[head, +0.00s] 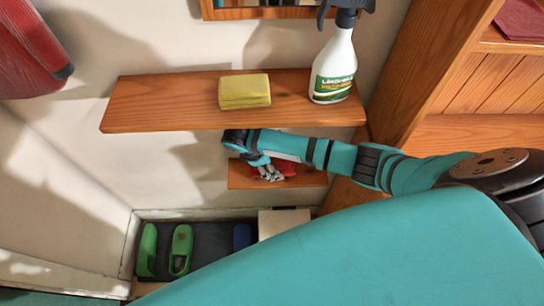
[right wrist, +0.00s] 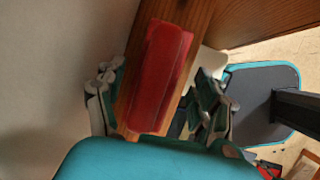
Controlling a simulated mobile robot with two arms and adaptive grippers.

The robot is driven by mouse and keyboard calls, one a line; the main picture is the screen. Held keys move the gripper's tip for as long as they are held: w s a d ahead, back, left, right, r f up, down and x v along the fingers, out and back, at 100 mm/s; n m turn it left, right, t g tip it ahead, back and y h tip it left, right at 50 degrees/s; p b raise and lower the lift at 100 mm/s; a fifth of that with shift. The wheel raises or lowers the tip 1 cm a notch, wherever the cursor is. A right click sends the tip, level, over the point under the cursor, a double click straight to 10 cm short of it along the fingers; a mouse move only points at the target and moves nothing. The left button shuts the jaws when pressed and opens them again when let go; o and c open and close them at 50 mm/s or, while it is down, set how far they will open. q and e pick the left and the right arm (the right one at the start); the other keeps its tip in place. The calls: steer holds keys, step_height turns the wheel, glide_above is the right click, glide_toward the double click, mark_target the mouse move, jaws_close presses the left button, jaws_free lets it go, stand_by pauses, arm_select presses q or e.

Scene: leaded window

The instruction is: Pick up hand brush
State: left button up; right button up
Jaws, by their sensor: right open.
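A red object (right wrist: 160,75), which looks like the hand brush, lies on the small lower wooden shelf (right wrist: 200,20) in the right wrist view. In the head view only a bit of its red (head: 287,168) shows, behind and beside my gripper. My right gripper (head: 266,173) is over this lower shelf, below the upper shelf's edge. Its fingers (right wrist: 155,98) are open, one on each side of the red object in the right wrist view. I cannot tell whether they touch it. My left gripper is not in view.
The upper wooden shelf (head: 160,105) holds a yellow sponge stack (head: 245,91) and a white spray bottle (head: 334,64), just above my right forearm. Green shoes (head: 181,249) stand in a tray below. A wooden upright is at the right, a red object (head: 28,50) at upper left.

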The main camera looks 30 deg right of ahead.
mark_target(277, 167)
steer(key=x, duration=0.4)
steer(key=shift+f, duration=0.15)
steer(key=c, duration=1.1)
steer(key=shift+o, duration=0.2)
steer(key=shift+r+p, duration=0.6)
steer(key=shift+r, duration=0.05)
step_height(277, 167, up, 3)
steer(key=p, duration=0.3)
steer(key=shift+p, duration=0.4)
steer(key=s+a+p, duration=0.1)
steer(key=s+p, duration=1.1)
steer(key=s, duration=0.4)
steer(key=shift+a+r, duration=0.4)
